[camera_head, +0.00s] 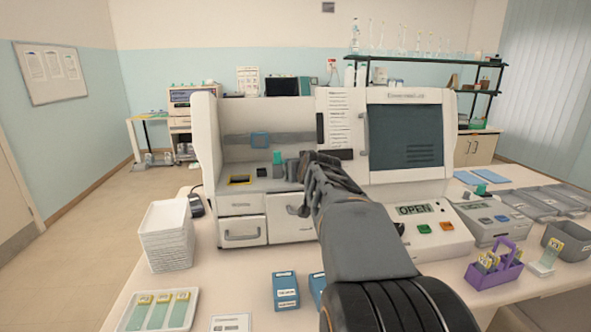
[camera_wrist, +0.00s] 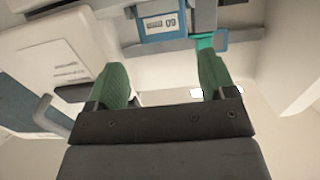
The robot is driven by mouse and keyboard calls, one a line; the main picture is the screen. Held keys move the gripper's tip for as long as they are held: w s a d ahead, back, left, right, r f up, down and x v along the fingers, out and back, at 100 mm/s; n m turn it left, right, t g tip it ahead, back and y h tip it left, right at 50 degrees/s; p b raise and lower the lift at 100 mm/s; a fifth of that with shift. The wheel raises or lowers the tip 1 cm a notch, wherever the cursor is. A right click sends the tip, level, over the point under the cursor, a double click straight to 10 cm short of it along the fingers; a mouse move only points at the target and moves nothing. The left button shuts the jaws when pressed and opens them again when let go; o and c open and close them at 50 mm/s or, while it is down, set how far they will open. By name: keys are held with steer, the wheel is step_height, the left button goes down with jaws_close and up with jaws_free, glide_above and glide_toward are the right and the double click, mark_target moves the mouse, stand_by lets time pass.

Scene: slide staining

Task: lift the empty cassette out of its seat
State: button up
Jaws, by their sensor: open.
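In the wrist view, a blue-grey block with a white label reading "60" upside down (camera_wrist: 160,24) sits at the top. It may be the cassette, but I cannot tell if it is empty. A teal piece (camera_wrist: 206,41) shows just right of it. My gripper (camera_wrist: 162,70) is open, its two green-padded fingers apart with nothing between them, and the block lies beyond the fingertips. In the head view my gripper (camera_head: 312,162) is at the front of the white machine's open bay (camera_head: 235,160), and my arm hides part of the machine. A green piece (camera_head: 277,158) stands left of it.
A display unit reading "OPEN" (camera_head: 415,210) is right of my arm. A stack of white trays (camera_head: 168,225), a slide tray (camera_head: 130,318), blue boxes (camera_head: 286,290) and a purple rack (camera_head: 505,270) stand on the bench. The bay's left part has free room.

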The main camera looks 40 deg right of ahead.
steer(key=shift+r+p+x, duration=0.2)
steer(key=shift+p+x, duration=0.65)
steer(key=shift+x, duration=2.25)
steer(key=shift+w+a, duration=0.15)
steer(key=c, duration=0.8)
steer(key=shift+r, duration=0.1)
